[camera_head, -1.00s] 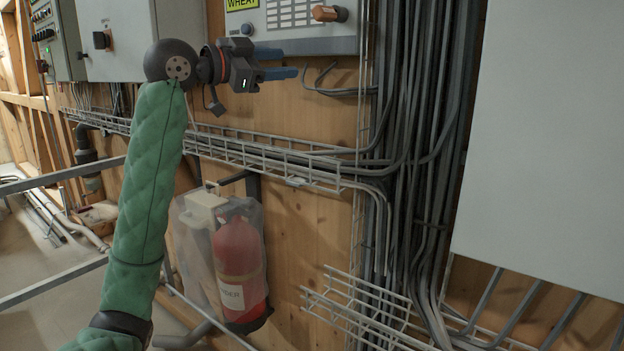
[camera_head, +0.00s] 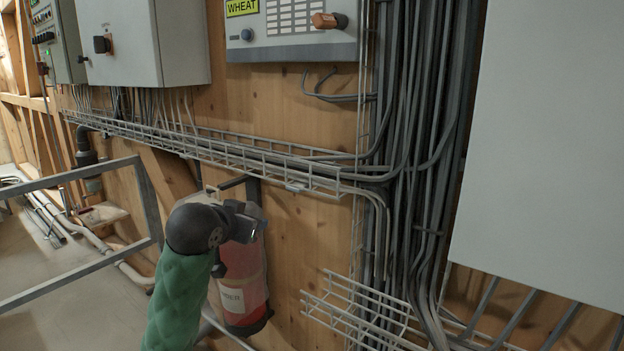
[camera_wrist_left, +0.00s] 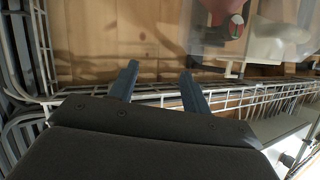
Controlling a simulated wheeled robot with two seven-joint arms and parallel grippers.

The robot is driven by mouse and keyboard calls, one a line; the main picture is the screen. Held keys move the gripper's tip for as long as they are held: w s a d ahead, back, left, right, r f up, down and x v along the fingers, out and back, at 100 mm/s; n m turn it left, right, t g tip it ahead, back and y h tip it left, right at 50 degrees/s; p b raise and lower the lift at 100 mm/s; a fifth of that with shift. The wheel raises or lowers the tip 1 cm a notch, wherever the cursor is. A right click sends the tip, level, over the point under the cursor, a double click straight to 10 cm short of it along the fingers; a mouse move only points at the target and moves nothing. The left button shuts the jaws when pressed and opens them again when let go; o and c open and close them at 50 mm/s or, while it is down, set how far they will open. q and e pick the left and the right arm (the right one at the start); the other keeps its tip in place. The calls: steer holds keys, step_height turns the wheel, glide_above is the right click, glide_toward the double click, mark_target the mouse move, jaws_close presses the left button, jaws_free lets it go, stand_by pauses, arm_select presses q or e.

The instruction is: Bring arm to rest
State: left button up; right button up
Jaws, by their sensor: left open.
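My left arm, in a green quilted sleeve, rises from the bottom of the head view. Its dark wrist and left gripper (camera_head: 242,222) are low, in front of the red fire extinguisher (camera_head: 243,285) and hide part of it. The fingers are hard to make out there. In the left wrist view, the two blue fingers of the left gripper (camera_wrist_left: 160,70) stand apart with nothing between them. My right gripper is in neither view.
A wire cable tray (camera_head: 230,155) runs along the wooden wall above the gripper. A control panel with a WHEAT label (camera_head: 290,35) hangs higher up. Grey cabinets stand upper left and right (camera_head: 545,150). A metal railing (camera_head: 75,175) is at left.

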arm_select(q)
steer(key=s+f+n+g+y+p, duration=0.1)
steer(key=s+f+g, duration=0.1)
steer(key=s+f, duration=0.5)
steer(key=s+a+f+g, duration=0.1)
steer(key=s+f, duration=0.3)
steer(key=f, duration=0.7)
steer(key=s+f+n+g+y+p, duration=0.15)
steer(key=s+f, duration=0.35)
steer(key=f, duration=0.5)
steer(key=s+f+g, duration=0.3)
steer(key=s+f, duration=0.6)
steer(key=s, duration=0.4)
steer(key=s+d+f+g, duration=0.1)
steer(key=s+f+g, duration=0.2)
steer(key=s+f, duration=0.6)
steer(key=s, duration=0.4)
steer(key=shift+s, duration=0.15)
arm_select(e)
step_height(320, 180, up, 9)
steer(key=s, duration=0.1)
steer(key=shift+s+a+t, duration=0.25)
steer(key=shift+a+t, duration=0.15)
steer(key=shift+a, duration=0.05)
arm_select(q)
steer(key=shift+f+n+h, duration=0.15)
steer(key=shift+n+h, duration=0.1)
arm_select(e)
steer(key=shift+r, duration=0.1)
